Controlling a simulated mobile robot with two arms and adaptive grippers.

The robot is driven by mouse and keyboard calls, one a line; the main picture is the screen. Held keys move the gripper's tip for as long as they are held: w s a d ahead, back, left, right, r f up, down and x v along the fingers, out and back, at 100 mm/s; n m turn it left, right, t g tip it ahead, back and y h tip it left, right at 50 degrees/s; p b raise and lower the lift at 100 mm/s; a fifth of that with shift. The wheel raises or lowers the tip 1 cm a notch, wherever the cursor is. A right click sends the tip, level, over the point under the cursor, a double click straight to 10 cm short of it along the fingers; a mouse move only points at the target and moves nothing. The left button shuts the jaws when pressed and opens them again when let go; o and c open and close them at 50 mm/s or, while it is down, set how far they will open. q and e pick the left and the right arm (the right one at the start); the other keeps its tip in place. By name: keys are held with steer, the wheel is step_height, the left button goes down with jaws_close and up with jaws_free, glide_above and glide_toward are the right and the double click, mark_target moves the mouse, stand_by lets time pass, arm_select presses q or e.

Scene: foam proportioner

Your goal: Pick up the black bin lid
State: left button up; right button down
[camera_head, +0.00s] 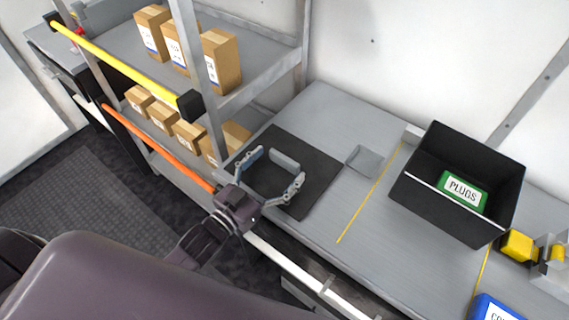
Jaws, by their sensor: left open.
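The black bin lid appears to be the flat dark rectangle (318,178) lying on the grey bench, left of the open bin. A short light grey bar, which looks like its handle, stands out near its middle. My left gripper (280,161) reaches over the near side of this dark piece with its fingers spread wide. The grey bar shows between the fingers, and I see no clear contact. The height of the fingers above the lid is hard to tell. My right gripper is not in view.
An open black bin (430,205) with a green PLUGS label (463,190) stands at the right. Yellow parts (519,246) and a blue-edged label (497,309) lie farther right. A shelf rack with cardboard boxes (221,60) and a yellow bar (120,62) stands at the left.

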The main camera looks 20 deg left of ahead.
arm_select(q)
steer(key=shift+x, duration=1.4)
steer(key=shift+c, duration=0.3)
steer(key=c, duration=1.2)
steer(key=shift+c, duration=0.5)
steer(key=shift+r, duration=0.2)
